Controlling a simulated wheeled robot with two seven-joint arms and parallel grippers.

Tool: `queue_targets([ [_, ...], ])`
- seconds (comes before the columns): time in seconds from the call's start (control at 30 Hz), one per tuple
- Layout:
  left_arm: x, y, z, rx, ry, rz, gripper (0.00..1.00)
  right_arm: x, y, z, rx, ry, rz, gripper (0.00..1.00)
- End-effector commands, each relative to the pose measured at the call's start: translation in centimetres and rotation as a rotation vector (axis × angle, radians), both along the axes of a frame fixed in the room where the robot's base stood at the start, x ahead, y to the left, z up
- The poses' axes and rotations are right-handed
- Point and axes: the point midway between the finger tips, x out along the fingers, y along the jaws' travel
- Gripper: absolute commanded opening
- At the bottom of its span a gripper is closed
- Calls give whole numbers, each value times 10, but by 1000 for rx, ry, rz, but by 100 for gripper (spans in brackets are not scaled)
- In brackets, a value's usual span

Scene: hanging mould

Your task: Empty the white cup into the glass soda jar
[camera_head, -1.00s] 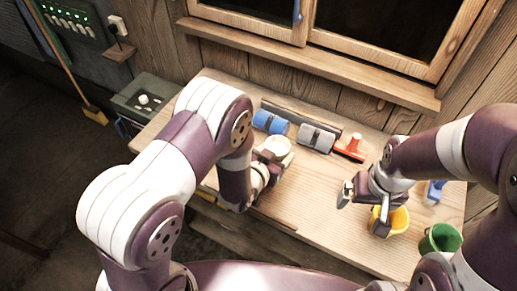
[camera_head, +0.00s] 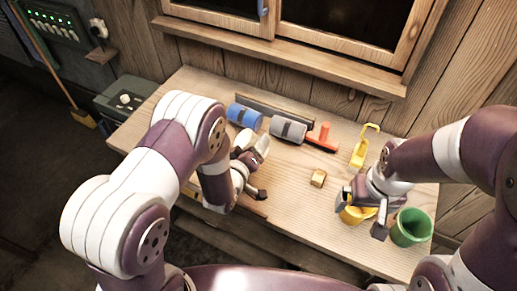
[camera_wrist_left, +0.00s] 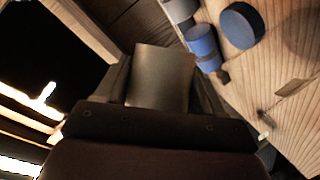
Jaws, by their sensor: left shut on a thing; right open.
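The white cup (camera_head: 262,145) is in my left gripper (camera_head: 251,160), over the middle of the table; it looks tilted to the right in the head view. The gripper is shut on it, and the arm partly hides it. What is inside the cup is hidden. In the left wrist view a grey tapered shape (camera_wrist_left: 162,75) fills the middle; I cannot tell whether it is the cup or a finger. I cannot make out the glass soda jar for certain in either view. My right gripper (camera_head: 361,212) is open, above a yellow cup (camera_head: 352,214).
A blue cylinder (camera_head: 243,115), a grey cylinder (camera_head: 288,130) and a red-orange tool (camera_head: 322,140) lie at the back of the wooden table (camera_head: 290,215). A yellow scoop (camera_head: 359,153), a small block (camera_head: 318,178) and a green cup (camera_head: 411,227) are on the right.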

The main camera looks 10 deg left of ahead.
Motion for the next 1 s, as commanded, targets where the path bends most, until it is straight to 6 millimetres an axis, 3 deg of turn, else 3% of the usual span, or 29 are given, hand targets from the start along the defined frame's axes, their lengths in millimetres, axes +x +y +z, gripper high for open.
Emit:
queue_targets([
  [0.17, 0, 8, -5, -233, -5, 2, 33, 0, 0, -16, 0, 0, 0, 100],
  [0.8, 0, 31, 16, -1128, -22, -1, 33, 0, 0, -59, 0, 0, 0, 100],
  [1.0, 0, 37, 27, -1279, -23, -1, 33, 0, 0, -59, 0, 0, 0, 100],
])
